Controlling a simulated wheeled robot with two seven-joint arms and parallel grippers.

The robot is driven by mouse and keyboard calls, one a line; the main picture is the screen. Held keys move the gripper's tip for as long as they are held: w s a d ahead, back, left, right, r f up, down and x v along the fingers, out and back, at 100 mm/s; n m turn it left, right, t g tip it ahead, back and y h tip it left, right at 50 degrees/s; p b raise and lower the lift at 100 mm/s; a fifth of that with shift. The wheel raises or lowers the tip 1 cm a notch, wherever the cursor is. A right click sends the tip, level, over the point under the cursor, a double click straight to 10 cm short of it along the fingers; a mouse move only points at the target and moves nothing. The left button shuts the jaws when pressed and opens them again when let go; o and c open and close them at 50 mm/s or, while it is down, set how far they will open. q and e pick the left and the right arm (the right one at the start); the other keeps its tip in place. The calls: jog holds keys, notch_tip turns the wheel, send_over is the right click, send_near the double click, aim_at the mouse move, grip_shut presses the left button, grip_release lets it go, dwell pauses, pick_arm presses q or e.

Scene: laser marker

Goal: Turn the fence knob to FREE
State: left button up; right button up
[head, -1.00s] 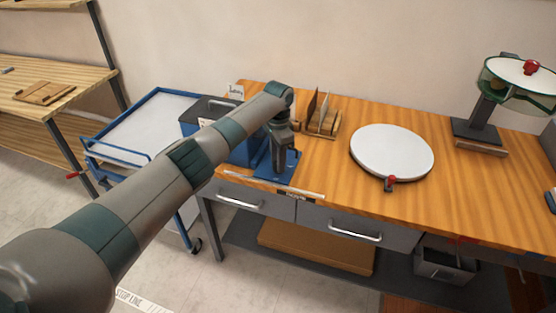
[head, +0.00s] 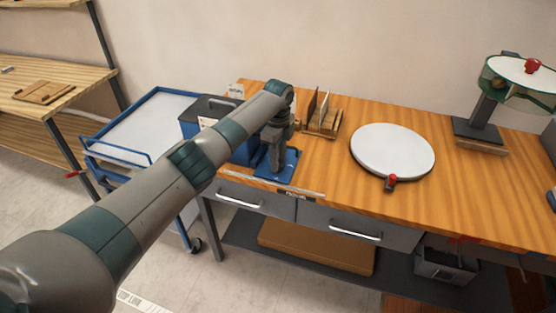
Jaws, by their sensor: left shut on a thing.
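My left arm reaches in from the left, and its gripper (head: 275,168) points down over a blue plate (head: 288,168) at the front left of the wooden bench. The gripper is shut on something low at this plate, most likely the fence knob. The knob itself is hidden behind the fingers, so I cannot read its setting. My right gripper is not in view.
A blue box with a dark lid (head: 207,107) stands left of the gripper. A wooden rack with upright plates (head: 322,122) is just behind it. A round white disc (head: 392,151) with a red-topped clamp lies to the right. A blue cart (head: 148,125) stands beside the bench.

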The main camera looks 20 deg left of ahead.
pick_arm(q)
jog(key=shift+r+m, duration=0.1)
jog(key=shift+m, duration=1.6)
jog(key=o, duration=1)
jog(key=shift+o, duration=0.2)
notch_tip(320, 180, up, 17)
jog(key=b, duration=0.4)
jog(key=shift+r+b, duration=0.2)
jog(key=shift+b, duration=0.1)
jog(key=shift+f, duration=0.1)
